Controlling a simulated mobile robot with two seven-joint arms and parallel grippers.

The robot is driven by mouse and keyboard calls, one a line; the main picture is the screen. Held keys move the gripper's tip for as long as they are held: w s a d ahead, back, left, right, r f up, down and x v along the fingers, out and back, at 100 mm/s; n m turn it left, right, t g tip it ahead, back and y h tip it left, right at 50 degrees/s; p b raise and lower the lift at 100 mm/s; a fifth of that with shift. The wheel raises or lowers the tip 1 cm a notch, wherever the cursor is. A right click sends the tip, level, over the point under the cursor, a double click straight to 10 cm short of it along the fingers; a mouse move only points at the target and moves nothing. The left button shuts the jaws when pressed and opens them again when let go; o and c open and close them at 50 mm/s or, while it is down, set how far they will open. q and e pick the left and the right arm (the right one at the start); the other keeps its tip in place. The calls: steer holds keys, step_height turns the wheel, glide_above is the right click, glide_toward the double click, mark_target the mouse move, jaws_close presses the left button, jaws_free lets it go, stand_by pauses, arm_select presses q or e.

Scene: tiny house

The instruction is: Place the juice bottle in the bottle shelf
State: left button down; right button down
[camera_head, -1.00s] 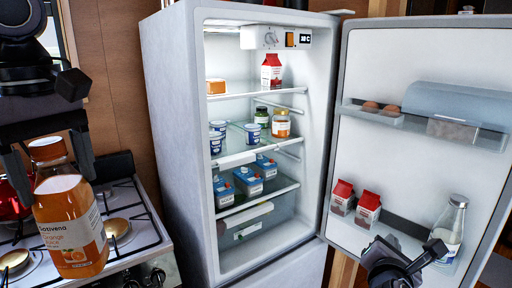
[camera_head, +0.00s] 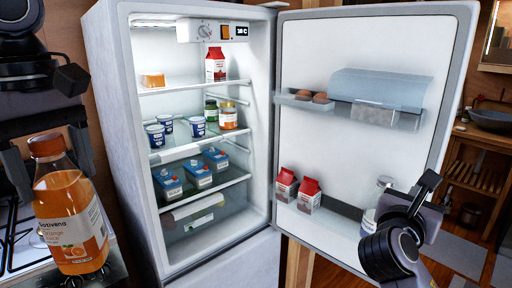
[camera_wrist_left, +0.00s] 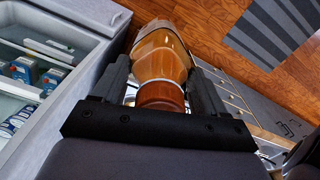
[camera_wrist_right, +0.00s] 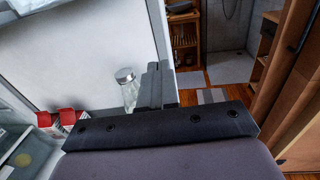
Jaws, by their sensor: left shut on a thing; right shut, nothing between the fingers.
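The juice bottle (camera_head: 70,215), orange with a brown cap and a white and orange label, is upright at the lower left of the head view. My left gripper (camera_head: 50,168) is shut on it near its neck; the left wrist view also shows the bottle (camera_wrist_left: 160,55) between the fingers (camera_wrist_left: 160,88). The bottle shelf (camera_head: 335,232) is the low rack on the open fridge door. It holds two red and white cartons (camera_head: 297,190) and a clear bottle (camera_head: 374,205). My right gripper (camera_wrist_right: 158,85) is shut and empty beside the door; its arm partly hides the clear bottle in the head view.
The fridge stands open, with cups, jars and blue cartons on its shelves (camera_head: 195,151). An upper door rack (camera_head: 300,103) holds eggs. The stove (camera_head: 20,235) is at left. The bottle shelf has room between the cartons and the clear bottle.

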mark_target(436, 163)
arm_select(q)
steer(key=shift+d, duration=0.2)
steer(key=shift+r+p, duration=0.4)
arm_select(e)
steer(key=x, duration=1.4)
steer(key=shift+s+d+r, duration=0.2)
steer(key=shift+d+r, duration=0.05)
steer(key=shift+d, duration=0.1)
